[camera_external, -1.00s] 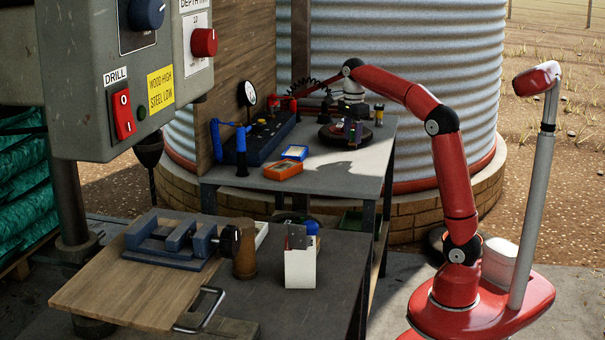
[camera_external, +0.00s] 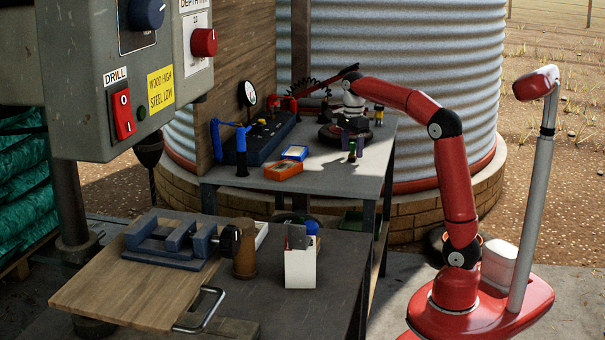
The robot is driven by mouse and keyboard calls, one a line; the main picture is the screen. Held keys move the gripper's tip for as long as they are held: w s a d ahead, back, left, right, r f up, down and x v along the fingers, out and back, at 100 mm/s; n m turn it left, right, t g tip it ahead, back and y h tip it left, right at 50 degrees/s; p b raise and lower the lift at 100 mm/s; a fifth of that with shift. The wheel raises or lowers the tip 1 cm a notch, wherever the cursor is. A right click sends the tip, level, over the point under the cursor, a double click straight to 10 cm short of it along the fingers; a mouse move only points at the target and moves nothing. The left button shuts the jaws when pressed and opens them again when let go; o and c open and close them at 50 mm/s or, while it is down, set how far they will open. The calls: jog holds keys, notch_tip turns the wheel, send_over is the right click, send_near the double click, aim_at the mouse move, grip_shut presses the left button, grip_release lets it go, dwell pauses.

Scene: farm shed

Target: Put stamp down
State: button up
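My gripper (camera_external: 354,137) points down over the right part of the far grey workbench (camera_external: 330,185). It is small and dark here, and I cannot tell whether its fingers are open or shut. A small dark upright piece with a green band (camera_external: 351,152), which looks like the stamp, is right at my fingertips on the near side. Its lower end is at or very near the bench top. I cannot tell whether my fingers touch it.
A dark round wheel-like thing (camera_external: 328,134) lies behind my gripper. Small yellow-and-black cylinders (camera_external: 378,115) stand to its right. A dark blue machine with a blue handle (camera_external: 262,138) takes up the bench's left back. Bare bench lies in front of my gripper.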

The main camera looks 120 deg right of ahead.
aim_at(352, 144)
notch_tip(352, 144, up, 12)
jog(key=p, duration=0.2)
jog(key=shift+r, duration=0.15)
dwell(0.4)
